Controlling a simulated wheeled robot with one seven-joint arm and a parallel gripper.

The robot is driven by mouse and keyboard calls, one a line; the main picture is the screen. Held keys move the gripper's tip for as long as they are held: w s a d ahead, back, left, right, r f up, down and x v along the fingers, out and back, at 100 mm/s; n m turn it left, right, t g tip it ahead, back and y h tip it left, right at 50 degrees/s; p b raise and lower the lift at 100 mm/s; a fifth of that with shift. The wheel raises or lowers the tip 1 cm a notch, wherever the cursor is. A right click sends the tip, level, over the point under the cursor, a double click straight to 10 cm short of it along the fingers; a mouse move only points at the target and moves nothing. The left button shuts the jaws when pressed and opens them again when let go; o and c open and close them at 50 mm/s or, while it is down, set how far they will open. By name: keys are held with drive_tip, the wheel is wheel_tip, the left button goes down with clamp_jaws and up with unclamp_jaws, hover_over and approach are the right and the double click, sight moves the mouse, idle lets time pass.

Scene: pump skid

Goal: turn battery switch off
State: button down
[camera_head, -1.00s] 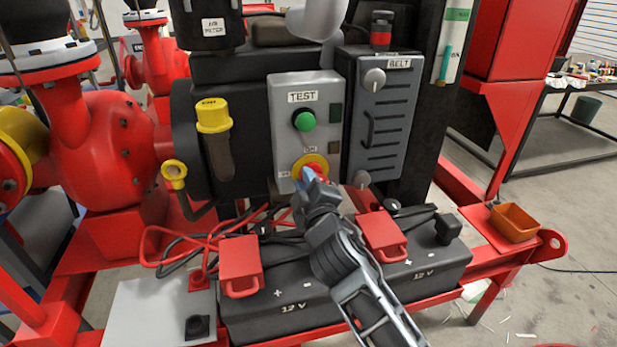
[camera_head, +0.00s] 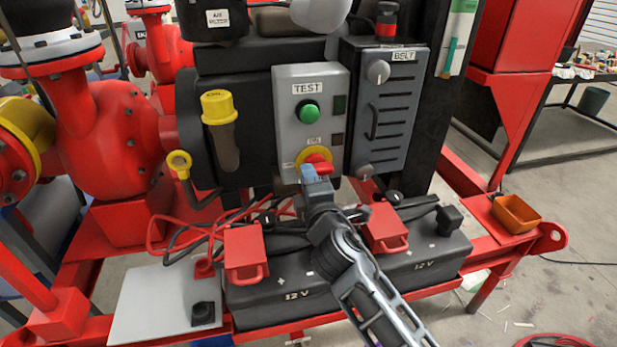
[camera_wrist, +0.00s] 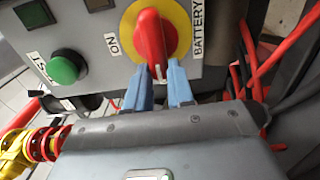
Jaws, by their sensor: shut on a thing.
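The battery switch is a red rotary handle (camera_wrist: 155,38) on a yellow round plate (camera_wrist: 181,22), low on the grey test panel (camera_head: 283,112). In the head view the red handle (camera_head: 318,160) shows just above my gripper (camera_head: 308,174). In the wrist view the two blue fingertips of my gripper (camera_wrist: 160,76) are on either side of the handle's lower end and shut on it. A white mark shows on that end, between the fingers. Labels "ON" and "BATTERY" sit beside the plate.
A green TEST button (camera_head: 308,112) is above the switch. The grey BELT guard (camera_head: 388,110) stands close on the right. Two 12 V batteries with red terminal covers (camera_head: 246,252) and loose red and black cables lie below my arm.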

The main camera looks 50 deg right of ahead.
drive_tip(key=shift+a, duration=0.1)
drive_tip(key=c, duration=1)
unclamp_jaws()
drive_tip(key=shift+b+v, duration=0.95)
drive_tip(key=shift+v, duration=2.9)
drive_tip(key=shift+f, duration=0.1)
